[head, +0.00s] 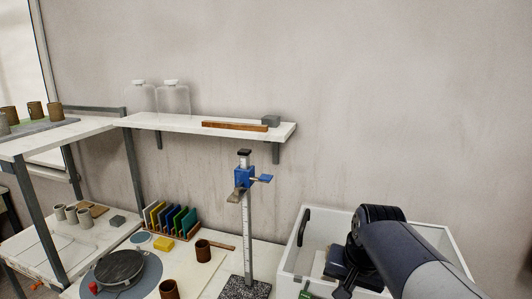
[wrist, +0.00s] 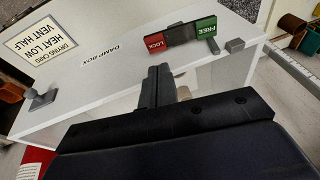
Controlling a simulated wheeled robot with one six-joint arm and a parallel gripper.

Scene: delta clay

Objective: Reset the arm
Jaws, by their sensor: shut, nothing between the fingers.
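My gripper (wrist: 158,85) is shut and empty in the wrist view, its two dark fingers together. It points at a white box marked "DAMP BOX" (wrist: 90,85), whose lettering shows upside down. A slider with a red LOCK end and a green FREE end (wrist: 181,34) lies beyond the fingertips, apart from them in the picture. In the head view my arm reaches in from the lower right, in front of the white box (head: 452,243). The arm's dark wrist hides part of the box, and the fingertips are hard to make out there.
A height gauge (head: 247,230) with a blue slide stands left of the box. Brown cups (head: 203,250), a round dark turntable (head: 120,268) and a rack of coloured cards (head: 172,220) are on the bench. A wall shelf (head: 205,127) holds two clear jars.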

